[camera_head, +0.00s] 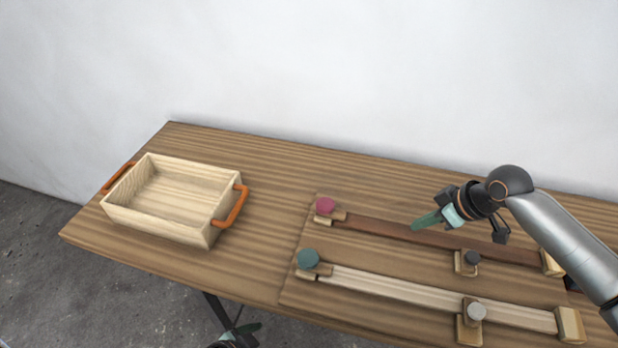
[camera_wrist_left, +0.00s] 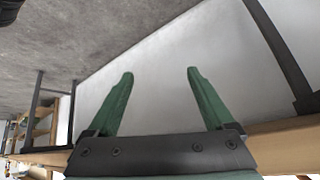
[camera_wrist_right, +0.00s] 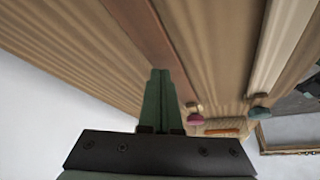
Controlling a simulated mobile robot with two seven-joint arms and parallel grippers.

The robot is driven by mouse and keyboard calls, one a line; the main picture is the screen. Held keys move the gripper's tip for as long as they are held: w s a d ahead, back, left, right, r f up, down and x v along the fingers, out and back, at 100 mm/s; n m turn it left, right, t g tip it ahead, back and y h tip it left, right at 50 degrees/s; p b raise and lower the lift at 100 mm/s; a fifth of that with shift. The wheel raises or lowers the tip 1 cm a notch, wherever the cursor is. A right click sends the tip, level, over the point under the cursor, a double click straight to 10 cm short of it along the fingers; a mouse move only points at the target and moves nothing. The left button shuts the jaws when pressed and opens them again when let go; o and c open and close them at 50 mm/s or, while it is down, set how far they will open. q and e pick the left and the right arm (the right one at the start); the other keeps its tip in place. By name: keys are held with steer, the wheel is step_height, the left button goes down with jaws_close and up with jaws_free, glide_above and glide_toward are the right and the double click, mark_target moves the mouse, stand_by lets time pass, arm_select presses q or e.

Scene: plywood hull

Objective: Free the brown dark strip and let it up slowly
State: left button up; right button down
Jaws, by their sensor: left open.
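The brown dark strip (camera_head: 385,229) lies along the back of a board on the table. Its left end is at a red knob (camera_head: 325,205) on a small wooden piece, and its right end meets a pale block (camera_head: 551,264). A dark knob (camera_head: 472,257) on a wooden block sits at its front edge. My right gripper (camera_head: 417,224) is over the strip's middle, fingers together with nothing visible between them; I cannot tell whether it touches the strip. The strip also shows in the right wrist view (camera_wrist_right: 140,30). My left gripper (camera_wrist_left: 160,75) is open and empty, low at the table's front.
A pale strip (camera_head: 390,287) lies parallel in front, with a teal knob (camera_head: 308,258) at its left, a grey knob (camera_head: 475,311) and a block (camera_head: 570,325) at its right. A wooden tray (camera_head: 160,225) with orange handles stands at the left. Bare tabletop (camera_head: 270,220) lies between.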

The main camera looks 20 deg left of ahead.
arm_select(q)
steer(key=s+d+r+m+g+h, duration=0.2)
steer(key=s+r+m+g, duration=0.4)
steer(key=m, duration=0.7)
step_height(320, 180, up, 23)
steer(key=n+t+y, duration=0.2)
steer(key=n+t, duration=0.1)
steer(key=n, duration=0.8)
glide_above(324, 204)
steer(key=s+a, duration=0.3)
steer(key=s, duration=0.1)
steer(key=x, duration=1.2)
steer(key=shift+a, duration=0.15)
